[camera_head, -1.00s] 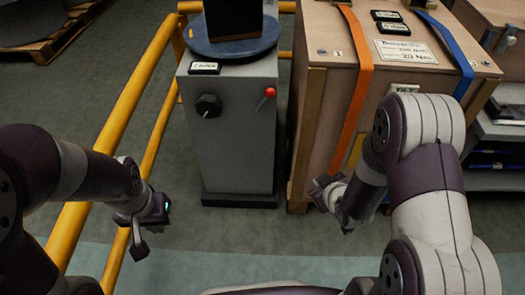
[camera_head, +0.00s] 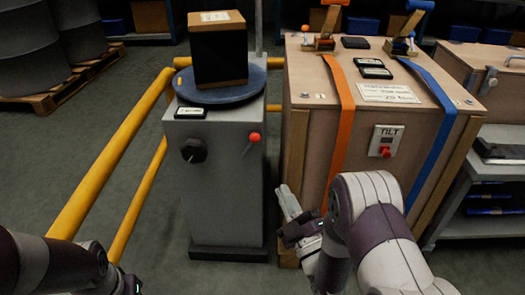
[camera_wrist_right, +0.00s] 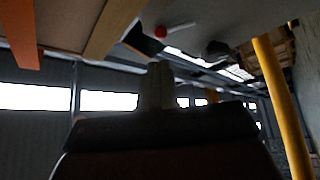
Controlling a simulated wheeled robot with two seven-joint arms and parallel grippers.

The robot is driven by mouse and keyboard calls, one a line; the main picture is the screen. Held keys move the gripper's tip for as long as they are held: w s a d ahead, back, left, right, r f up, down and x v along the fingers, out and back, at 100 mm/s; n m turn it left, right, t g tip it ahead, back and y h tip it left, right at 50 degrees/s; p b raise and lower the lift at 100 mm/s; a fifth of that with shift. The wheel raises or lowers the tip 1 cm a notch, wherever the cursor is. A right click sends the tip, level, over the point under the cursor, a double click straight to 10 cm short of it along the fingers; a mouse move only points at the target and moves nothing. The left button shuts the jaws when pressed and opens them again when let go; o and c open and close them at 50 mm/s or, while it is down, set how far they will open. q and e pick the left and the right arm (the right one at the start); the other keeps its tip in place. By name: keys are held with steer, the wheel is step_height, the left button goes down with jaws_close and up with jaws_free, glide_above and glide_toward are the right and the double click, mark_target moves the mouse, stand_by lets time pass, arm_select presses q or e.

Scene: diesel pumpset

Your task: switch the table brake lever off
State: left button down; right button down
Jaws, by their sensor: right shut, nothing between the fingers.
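The brake lever (camera_head: 254,137) has a red ball knob on a thin stem. It is on the upper right front of the grey pedestal (camera_head: 225,215), under the round blue turntable (camera_head: 182,99). My right gripper (camera_head: 282,190) is shut and empty, pointing up, below and right of the lever and apart from it. In the right wrist view the lever's red knob (camera_wrist_right: 161,32) shows above my closed fingers (camera_wrist_right: 158,82). My left gripper (camera_head: 125,284) is at the bottom left edge, largely cut off, far from the lever.
A black dial (camera_head: 193,151) is on the pedestal's left front. A dark box (camera_head: 219,55) stands on the turntable. A strapped wooden crate (camera_head: 310,120) with a TILT switch (camera_head: 384,141) is close on the right. Yellow rails (camera_head: 110,150) run along the left.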

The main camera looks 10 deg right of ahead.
steer(key=d+p+x, duration=0.1)
steer(key=x, duration=0.3)
steer(key=b, duration=0.3)
glide_toward(249, 145)
steer(key=w+r, duration=0.4)
steer(key=w, duration=0.1)
steer(key=shift+d+r, duration=0.15)
steer(key=shift+d, duration=0.15)
